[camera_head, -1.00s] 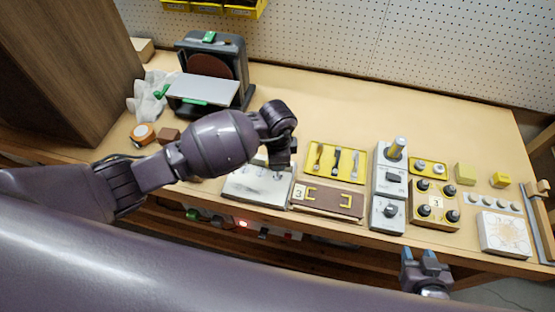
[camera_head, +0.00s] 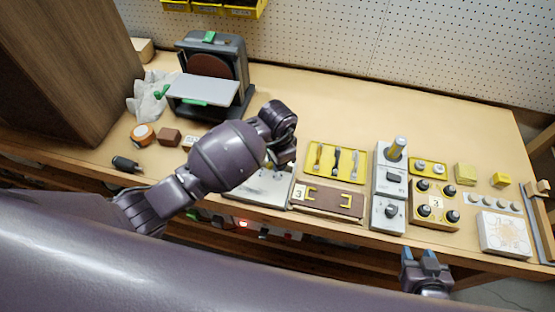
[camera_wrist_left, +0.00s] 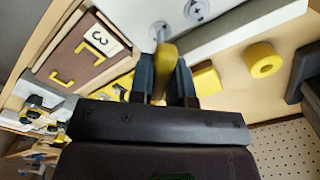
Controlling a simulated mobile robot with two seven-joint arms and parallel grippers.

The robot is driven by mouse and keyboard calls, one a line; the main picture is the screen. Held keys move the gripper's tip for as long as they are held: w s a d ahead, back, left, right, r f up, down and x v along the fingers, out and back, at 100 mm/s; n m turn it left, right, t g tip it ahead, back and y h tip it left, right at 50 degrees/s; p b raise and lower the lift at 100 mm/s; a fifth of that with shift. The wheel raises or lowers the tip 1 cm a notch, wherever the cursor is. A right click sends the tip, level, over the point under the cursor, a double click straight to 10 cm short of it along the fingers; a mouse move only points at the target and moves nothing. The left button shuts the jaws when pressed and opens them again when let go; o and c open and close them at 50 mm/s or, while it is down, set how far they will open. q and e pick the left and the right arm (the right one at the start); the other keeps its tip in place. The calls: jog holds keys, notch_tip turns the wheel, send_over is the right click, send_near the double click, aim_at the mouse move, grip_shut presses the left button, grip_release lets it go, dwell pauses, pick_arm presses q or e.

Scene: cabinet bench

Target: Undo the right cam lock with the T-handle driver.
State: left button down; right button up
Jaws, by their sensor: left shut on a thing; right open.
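The pale metal plate with the cam locks (camera_head: 250,186) lies at the bench front, partly behind my left arm. In the left wrist view the plate (camera_wrist_left: 235,22) shows a round lock (camera_wrist_left: 197,10). My left gripper (camera_wrist_left: 166,82) is shut on the yellow handle of the T-handle driver (camera_wrist_left: 166,62). The driver's thin shaft points at the plate, on the side nearer the brown panel. I cannot tell whether its tip sits in the right lock. In the head view the left fingers are mostly hidden. My right gripper (camera_head: 427,258) is open and empty before the bench's front edge.
Right of the plate are the brown panel (camera_head: 328,200), a yellow tool tray (camera_head: 335,162), a grey switch box (camera_head: 389,185) and a knob box (camera_head: 434,204). A sander (camera_head: 212,75) stands behind. The bench's back middle is clear.

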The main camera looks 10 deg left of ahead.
pick_arm(q)
jog(key=shift+r, duration=0.55)
dwell(0.6)
jog(key=m, duration=0.2)
jog(key=shift+m, duration=0.4)
jog(key=m, duration=0.3)
jog(key=m+b, duration=0.1)
jog(key=m, duration=0.5)
jog(key=m+b, duration=0.2)
jog(key=m, duration=0.4)
jog(key=m+b, duration=0.1)
jog(key=m, duration=0.3)
jog(key=shift+f+b, duration=0.1)
jog(key=shift+b, duration=0.25)
jog(key=shift+m+b, duration=0.35)
jog(key=shift+m, duration=0.75)
